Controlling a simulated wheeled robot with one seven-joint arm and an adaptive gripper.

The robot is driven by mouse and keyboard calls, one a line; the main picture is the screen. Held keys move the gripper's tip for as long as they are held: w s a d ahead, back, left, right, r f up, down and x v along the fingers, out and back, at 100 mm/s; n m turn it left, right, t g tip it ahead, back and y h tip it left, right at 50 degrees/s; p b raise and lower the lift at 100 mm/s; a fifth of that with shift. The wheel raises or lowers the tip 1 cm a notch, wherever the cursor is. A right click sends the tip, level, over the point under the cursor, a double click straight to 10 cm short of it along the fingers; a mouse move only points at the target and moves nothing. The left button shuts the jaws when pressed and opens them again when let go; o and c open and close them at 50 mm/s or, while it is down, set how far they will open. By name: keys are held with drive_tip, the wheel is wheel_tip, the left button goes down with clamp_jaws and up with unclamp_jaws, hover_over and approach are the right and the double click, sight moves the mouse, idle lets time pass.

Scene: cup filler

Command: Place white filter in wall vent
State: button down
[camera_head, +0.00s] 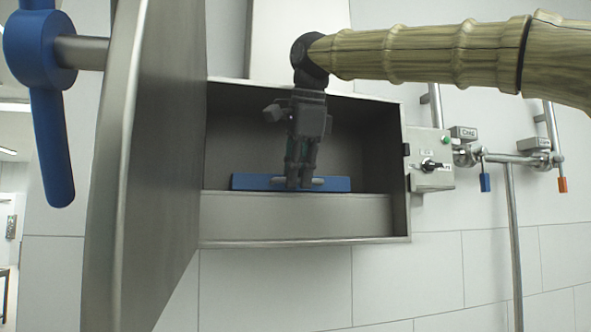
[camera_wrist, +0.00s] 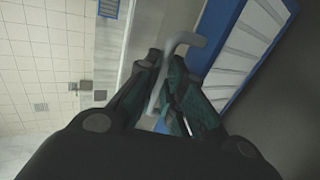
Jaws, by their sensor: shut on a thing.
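The wall vent (camera_head: 300,241) is an open grey metal box in the wall, in the middle of the head view. The filter (camera_head: 246,182) shows there as a flat blue bar inside the box, just above its front lip. In the wrist view the filter (camera_wrist: 249,45) has a blue frame with white slats, and a grey bar handle. My gripper (camera_head: 299,184) points down in front of the box opening and is shut on the handle. In the wrist view my gripper (camera_wrist: 164,68) has its fingers around this handle. Whether the filter touches the box floor is unclear.
The metal door (camera_head: 135,160) stands open at the left, with a blue handle (camera_head: 45,110). A switch box (camera_head: 430,165) is fixed at the box's right side. Pipes with blue and orange valve levers (camera_head: 562,184) are farther right. My arm crosses the upper right.

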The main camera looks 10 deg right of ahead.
drive_tip(key=shift+s, duration=0.1)
drive_tip(key=c, duration=1.5)
unclamp_jaws()
drive_tip(key=shift+c, duration=0.2)
drive_tip(key=shift+r, duration=0.1)
drive_tip(key=b+v, duration=0.2)
drive_tip(key=v, duration=1)
drive_tip(key=shift+b, duration=0.4)
